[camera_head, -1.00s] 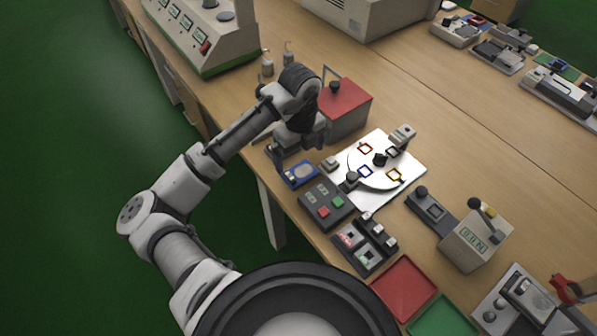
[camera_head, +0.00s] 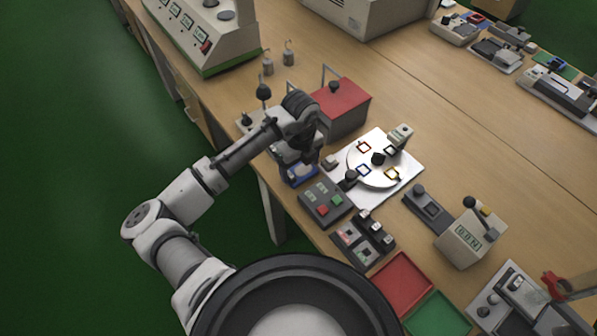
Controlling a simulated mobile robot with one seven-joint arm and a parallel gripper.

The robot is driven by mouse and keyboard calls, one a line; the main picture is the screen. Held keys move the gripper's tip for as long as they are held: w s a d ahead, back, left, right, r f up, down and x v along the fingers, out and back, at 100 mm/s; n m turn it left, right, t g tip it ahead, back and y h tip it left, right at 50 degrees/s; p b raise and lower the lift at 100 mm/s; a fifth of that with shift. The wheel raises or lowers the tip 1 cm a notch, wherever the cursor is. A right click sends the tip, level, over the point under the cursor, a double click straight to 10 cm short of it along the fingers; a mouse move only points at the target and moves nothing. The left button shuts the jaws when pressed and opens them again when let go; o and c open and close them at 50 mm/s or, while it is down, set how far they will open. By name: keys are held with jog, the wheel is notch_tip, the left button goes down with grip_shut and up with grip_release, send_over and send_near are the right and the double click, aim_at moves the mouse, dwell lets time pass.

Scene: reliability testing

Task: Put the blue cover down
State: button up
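A blue piece (camera_head: 301,176), which looks like the blue cover, is at the table's near edge, left of the white turntable plate. My gripper (camera_head: 296,163) is right over it and hides most of it. I cannot tell whether the fingers touch or hold it, or whether they are open or shut.
A red-topped box (camera_head: 341,99) stands just behind my gripper. A black-knobbed device (camera_head: 263,92) stands at the left. Red (camera_head: 402,283) and green (camera_head: 439,315) trays lie at lower right.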

jog(key=c, duration=0.3)
